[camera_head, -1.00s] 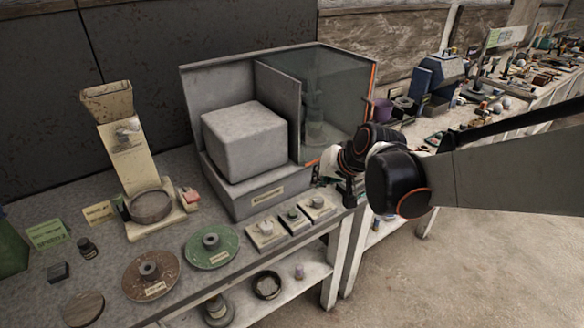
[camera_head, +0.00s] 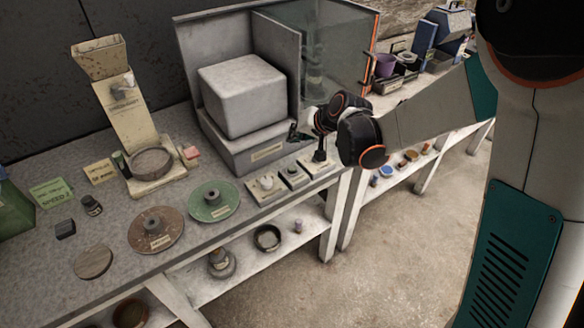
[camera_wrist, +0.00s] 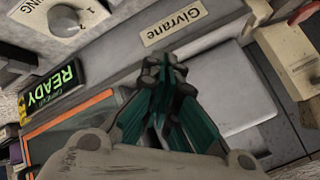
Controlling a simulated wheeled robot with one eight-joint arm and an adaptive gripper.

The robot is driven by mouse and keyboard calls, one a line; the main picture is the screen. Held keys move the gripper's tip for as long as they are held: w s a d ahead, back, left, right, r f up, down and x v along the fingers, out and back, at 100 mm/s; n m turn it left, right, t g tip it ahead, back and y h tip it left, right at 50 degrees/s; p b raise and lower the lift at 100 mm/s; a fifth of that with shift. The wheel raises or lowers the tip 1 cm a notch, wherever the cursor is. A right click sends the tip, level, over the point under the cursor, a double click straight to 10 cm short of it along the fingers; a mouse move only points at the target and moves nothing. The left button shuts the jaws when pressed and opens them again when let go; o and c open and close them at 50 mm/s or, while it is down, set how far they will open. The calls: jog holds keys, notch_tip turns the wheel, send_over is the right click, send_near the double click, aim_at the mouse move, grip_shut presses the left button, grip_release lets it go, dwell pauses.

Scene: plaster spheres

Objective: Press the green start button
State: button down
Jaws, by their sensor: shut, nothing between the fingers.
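Three small control boxes sit in a row on the bench's front edge in the head view: one with a pale knob (camera_head: 266,184), a middle one with a small dark top (camera_head: 294,175), and a right one (camera_head: 327,166) partly behind my gripper. I cannot tell which of them carries the green start button. My gripper (camera_head: 308,137) hangs just above the right end of this row, beside the grey machine. In the wrist view its teal fingers (camera_wrist: 163,72) are shut and empty, in front of a label reading "Givrane" (camera_wrist: 174,22).
The grey machine (camera_head: 245,95) with a glass side stands behind the boxes. A green disc (camera_head: 226,207) and a brown disc (camera_head: 170,240) lie left. Open floor lies right.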

aim_at(295, 167)
jog(key=shift+f+b, duration=3.05)
jog(key=shift+f, duration=1.3)
jog(key=shift+f, duration=0.15)
jog(key=shift+f+b, duration=0.25)
jog(key=shift+b, duration=0.1)
